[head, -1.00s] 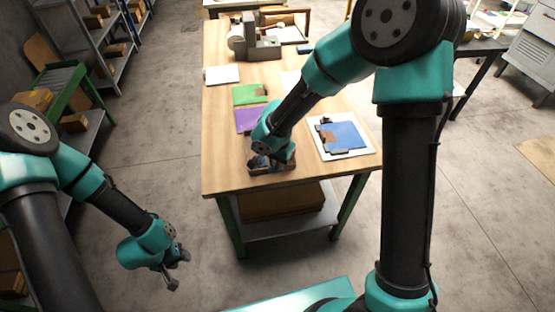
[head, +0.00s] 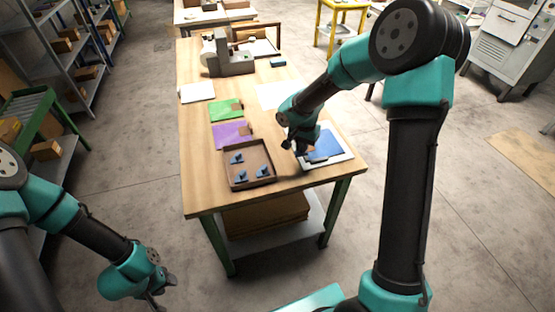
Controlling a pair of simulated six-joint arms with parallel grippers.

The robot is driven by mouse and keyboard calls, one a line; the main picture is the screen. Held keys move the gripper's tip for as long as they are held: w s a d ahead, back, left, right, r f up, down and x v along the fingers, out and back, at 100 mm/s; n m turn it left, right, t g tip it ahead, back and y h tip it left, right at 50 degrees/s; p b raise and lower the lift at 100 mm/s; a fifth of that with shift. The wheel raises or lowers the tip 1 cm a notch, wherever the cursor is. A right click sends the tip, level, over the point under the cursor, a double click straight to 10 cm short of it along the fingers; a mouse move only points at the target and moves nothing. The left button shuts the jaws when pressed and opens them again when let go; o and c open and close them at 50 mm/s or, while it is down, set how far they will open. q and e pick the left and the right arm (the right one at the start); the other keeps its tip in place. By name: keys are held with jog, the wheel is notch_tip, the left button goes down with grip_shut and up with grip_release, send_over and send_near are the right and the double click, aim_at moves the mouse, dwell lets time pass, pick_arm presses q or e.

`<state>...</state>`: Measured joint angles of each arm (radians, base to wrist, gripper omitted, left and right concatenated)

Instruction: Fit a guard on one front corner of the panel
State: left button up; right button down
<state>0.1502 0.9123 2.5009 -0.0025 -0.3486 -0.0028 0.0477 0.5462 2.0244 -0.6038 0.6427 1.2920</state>
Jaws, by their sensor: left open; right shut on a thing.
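The blue panel (head: 326,144) lies on a white board (head: 340,161) at the right side of the wooden table. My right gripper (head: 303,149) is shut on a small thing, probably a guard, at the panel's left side. The gripper hides most of it, and I cannot tell whether it touches the panel. A brown tray (head: 270,180) to the left holds several small blue guards, such as one near its front (head: 239,177). My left gripper (head: 160,290) is open and empty, off the table at the lower left.
A purple sheet (head: 232,135) and a green sheet (head: 226,111) lie behind the tray, with a white sheet (head: 197,92) farther back. A grey machine (head: 228,58) stands at the table's far end. Bare wood lies along the table's front edge.

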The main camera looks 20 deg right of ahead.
jog(key=r, duration=0.1)
send_over(342, 152)
jog(key=shift+s+d+r, duration=0.1)
jog(key=shift+s+r, duration=0.05)
jog(key=shift+f, duration=2.8)
jog(key=shift+f, duration=0.6)
dwell(0.4)
jog(key=shift+w+a, duration=0.2)
dwell(0.8)
jog(key=c, duration=0.7)
grip_release()
jog(key=shift+o, duration=0.2)
jog(key=shift+r, duration=0.15)
